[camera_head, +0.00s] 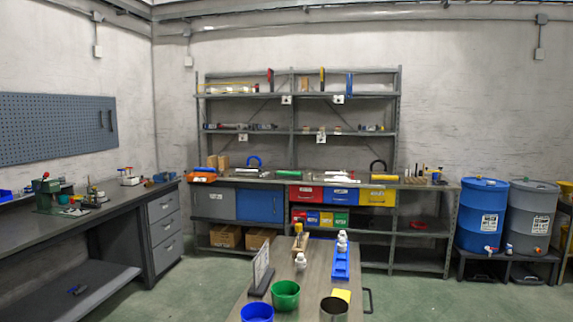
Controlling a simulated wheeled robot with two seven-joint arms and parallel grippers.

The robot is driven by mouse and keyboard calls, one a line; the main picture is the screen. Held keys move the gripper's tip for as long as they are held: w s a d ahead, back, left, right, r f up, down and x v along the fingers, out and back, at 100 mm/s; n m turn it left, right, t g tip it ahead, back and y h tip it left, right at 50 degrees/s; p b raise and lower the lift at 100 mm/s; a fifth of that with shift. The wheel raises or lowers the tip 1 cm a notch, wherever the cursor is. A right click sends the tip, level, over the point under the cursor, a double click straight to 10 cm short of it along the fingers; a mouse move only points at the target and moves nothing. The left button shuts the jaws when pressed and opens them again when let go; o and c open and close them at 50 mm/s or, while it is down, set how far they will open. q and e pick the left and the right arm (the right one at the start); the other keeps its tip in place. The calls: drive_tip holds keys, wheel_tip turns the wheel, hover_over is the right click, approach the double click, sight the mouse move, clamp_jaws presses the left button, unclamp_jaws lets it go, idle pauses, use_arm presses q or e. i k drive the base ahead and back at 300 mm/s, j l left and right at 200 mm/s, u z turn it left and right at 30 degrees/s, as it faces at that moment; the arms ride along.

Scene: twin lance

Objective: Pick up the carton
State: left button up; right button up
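Several brown box shapes could be the carton, and I cannot tell which one is meant. Two cardboard boxes sit side by side on the low shelf under the back bench, a left one (226,236) and a right one (259,238). Small brown boxes (218,161) stand on top of the bench at its left. A small tan object (299,243) with a yellow top stands at the far end of the near table; it is too small to make out. Neither of my grippers is in view.
Green floor (200,290) is clear at left.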

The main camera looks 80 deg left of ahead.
sight(212, 161)
drive_tip(key=u, duration=3.3)
